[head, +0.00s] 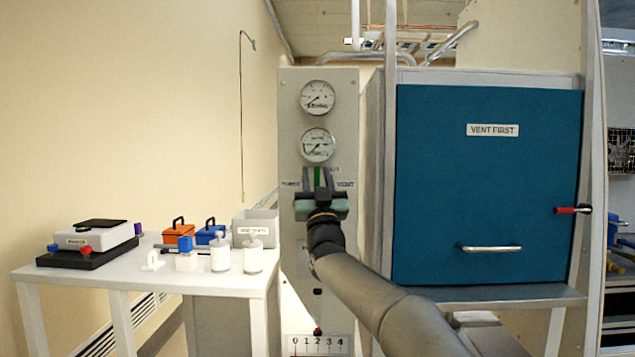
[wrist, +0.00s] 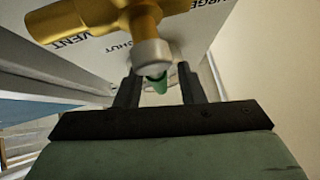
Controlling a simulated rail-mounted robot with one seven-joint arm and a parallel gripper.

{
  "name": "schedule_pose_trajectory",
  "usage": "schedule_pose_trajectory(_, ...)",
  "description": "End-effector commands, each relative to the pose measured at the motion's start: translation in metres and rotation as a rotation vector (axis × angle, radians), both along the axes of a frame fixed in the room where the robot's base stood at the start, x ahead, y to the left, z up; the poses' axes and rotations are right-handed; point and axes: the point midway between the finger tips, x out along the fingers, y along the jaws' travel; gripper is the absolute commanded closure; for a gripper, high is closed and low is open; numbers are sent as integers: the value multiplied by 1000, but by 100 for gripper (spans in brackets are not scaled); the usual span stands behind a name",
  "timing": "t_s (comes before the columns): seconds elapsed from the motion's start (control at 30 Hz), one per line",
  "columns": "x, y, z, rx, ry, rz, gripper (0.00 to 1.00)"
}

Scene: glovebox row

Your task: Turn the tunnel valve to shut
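The tunnel valve shows in the wrist view as a brass body (wrist: 85,18) with a grey round end (wrist: 152,54) and a green part (wrist: 158,82) just beyond it. The panel behind it reads PURGE, VENT and SHUT. In the head view a green strip, likely the valve handle (head: 317,174), shows between the PURGE and VENT labels. My gripper (head: 319,177) is in front of it and hides most of the valve. In the wrist view my gripper (wrist: 158,76) is open, one finger on each side of the green part, with visible gaps. Which label the handle points at is unclear.
Two gauges (head: 318,120) sit above the valve on the grey panel (head: 291,110). A blue door (head: 490,180) marked VENT FIRST, with a red-tipped lever (head: 566,210), is to the right. A white table (head: 135,270) with boxes and jars is to the left.

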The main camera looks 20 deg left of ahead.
Motion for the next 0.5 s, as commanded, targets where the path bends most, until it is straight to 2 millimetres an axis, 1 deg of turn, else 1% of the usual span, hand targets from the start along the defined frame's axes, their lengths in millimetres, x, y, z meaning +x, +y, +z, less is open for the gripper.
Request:
schedule_pose_trajectory(0.13,-4,-2,-5,0,-1,0,65)
schedule_pose_trajectory(0.23,-12,-6,-14,-1,-1,0,65)
schedule_pose_trajectory(0.37,-28,-14,-33,-2,1,1,65)
schedule_pose_trajectory(0.5,-48,-25,-55,-3,1,-1,65)
